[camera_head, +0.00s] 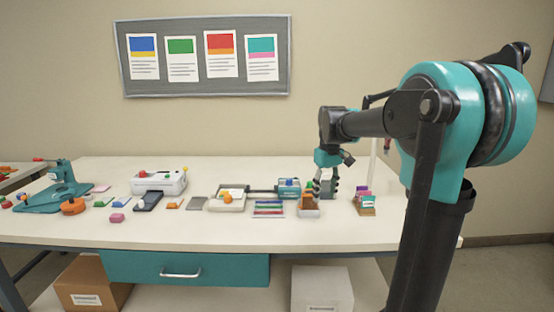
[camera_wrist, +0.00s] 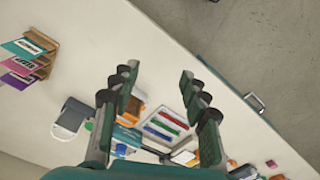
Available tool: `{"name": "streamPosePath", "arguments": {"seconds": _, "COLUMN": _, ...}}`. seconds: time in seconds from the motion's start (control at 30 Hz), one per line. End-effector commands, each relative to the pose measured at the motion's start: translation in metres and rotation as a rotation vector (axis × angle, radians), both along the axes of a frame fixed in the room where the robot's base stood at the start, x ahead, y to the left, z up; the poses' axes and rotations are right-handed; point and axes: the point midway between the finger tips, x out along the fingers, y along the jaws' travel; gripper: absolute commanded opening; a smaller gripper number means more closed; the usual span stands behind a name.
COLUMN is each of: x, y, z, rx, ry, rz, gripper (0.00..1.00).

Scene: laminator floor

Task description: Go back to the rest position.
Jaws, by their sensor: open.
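My gripper (camera_head: 326,190) points down over the right part of the white table (camera_head: 400,222), beside a small orange and brown holder (camera_head: 309,208). In the wrist view my gripper (camera_wrist: 159,78) has its two fingers spread wide apart, with nothing held between them. Through the gap show part of the table and a tray with red, green and blue strips (camera_wrist: 166,126). The orange item is partly hidden behind the left finger in that view. The exact height of the fingertips over the table is hard to tell.
A wooden rack with coloured cards (camera_head: 365,203) stands just right of my gripper. A teal box (camera_head: 289,187) is close on its left. The table's front strip is mostly clear.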

Motion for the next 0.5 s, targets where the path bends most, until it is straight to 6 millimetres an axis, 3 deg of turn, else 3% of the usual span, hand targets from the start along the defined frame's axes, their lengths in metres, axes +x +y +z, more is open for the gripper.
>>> {"name": "streamPosePath", "arguments": {"seconds": 0.27, "x": -0.03, "y": -0.007, "z": -0.033, "rx": 0.002, "ry": -0.054, "rz": -0.071, "gripper": 0.45}}
{"name": "streamPosePath", "arguments": {"seconds": 0.5, "x": -0.078, "y": -0.016, "z": -0.083, "rx": 0.013, "ry": -0.134, "rz": -0.179, "gripper": 0.45}}
